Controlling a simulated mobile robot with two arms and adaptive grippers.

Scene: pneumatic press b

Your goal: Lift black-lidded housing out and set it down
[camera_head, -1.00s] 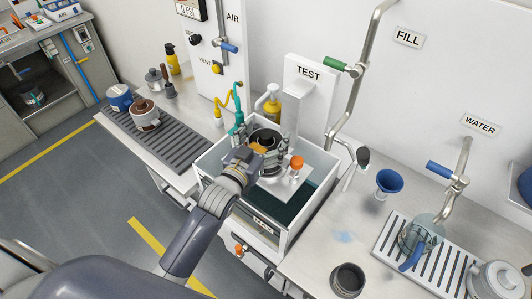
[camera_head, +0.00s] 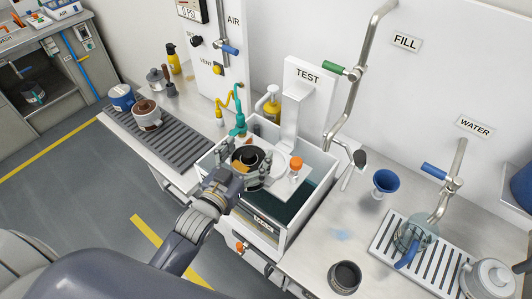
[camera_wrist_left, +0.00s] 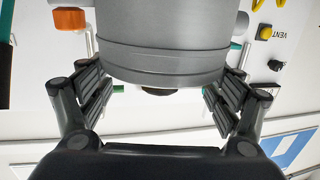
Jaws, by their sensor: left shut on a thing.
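The grey housing with a black top (camera_head: 247,158) is at the white tank, left of the orange-capped fitting (camera_head: 296,163). My left gripper (camera_head: 250,170) is shut on it, with fingers on both sides of its body. In the left wrist view the smooth grey cylinder of the housing (camera_wrist_left: 165,45) fills the space between the fingers (camera_wrist_left: 155,90). The housing looks roughly upright. Its underside and any gap beneath it are hidden from the head view. My right gripper is not in view.
The white tank (camera_head: 318,205) holds dark water and a pale plate (camera_head: 290,187). A slatted drain mat (camera_head: 180,138) with a brown-topped pot (camera_head: 146,114) lies left. A blue funnel (camera_head: 386,182) and dark cup (camera_head: 345,276) stand right. Bare counter lies between them.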

